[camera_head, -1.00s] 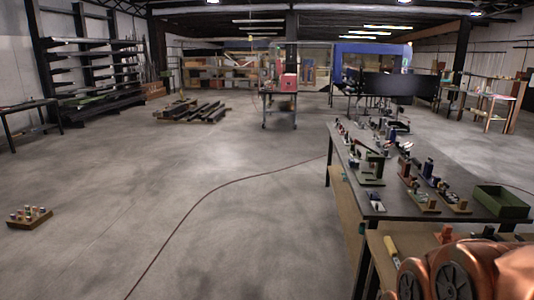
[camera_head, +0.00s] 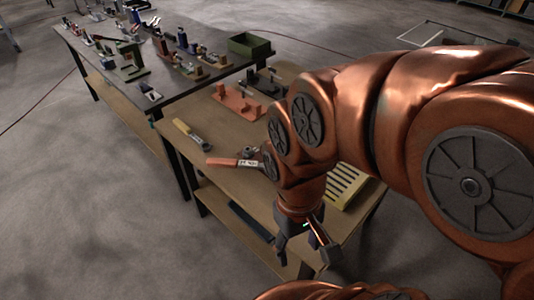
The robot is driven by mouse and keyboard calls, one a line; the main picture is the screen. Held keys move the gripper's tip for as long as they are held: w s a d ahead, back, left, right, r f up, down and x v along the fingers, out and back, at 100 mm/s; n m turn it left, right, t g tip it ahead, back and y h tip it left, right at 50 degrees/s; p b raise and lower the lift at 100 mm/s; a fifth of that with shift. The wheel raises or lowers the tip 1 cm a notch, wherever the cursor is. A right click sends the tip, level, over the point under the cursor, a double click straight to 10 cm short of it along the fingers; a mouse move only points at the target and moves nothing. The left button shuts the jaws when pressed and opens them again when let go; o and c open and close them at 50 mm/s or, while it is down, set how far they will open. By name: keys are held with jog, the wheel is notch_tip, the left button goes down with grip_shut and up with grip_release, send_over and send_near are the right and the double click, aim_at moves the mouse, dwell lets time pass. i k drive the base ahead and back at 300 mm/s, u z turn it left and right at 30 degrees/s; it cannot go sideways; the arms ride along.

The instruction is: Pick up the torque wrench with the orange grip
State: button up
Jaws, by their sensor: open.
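The torque wrench with the orange grip (camera_head: 221,162) lies on the near wooden table. Its grip points left, and a pale label (camera_head: 248,163) shows beside the grip. My arm hides part of its right end. A second tool with a yellow grip (camera_head: 182,127) lies farther left on the same table. My gripper (camera_head: 305,262) is open and empty, pointing down. It is in front of and to the right of the orange-grip wrench in the picture, apart from it, near the table's front side.
The wooden table (camera_head: 213,140) also bears an orange fixture (camera_head: 240,104) and a yellow slotted block (camera_head: 346,187), partly behind my arm. A dark table (camera_head: 165,95) behind holds several small devices and a green bin (camera_head: 250,46). Open floor (camera_head: 70,200) lies left.

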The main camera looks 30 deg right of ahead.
aim_at(211, 162)
jog(key=z, duration=0.25)
jog(key=k, duration=0.95)
jog(key=u, duration=1.35)
jog(key=i, duration=0.95)
jog(key=z, duration=0.5)
jog(key=i, duration=1)
jog(key=z, duration=1)
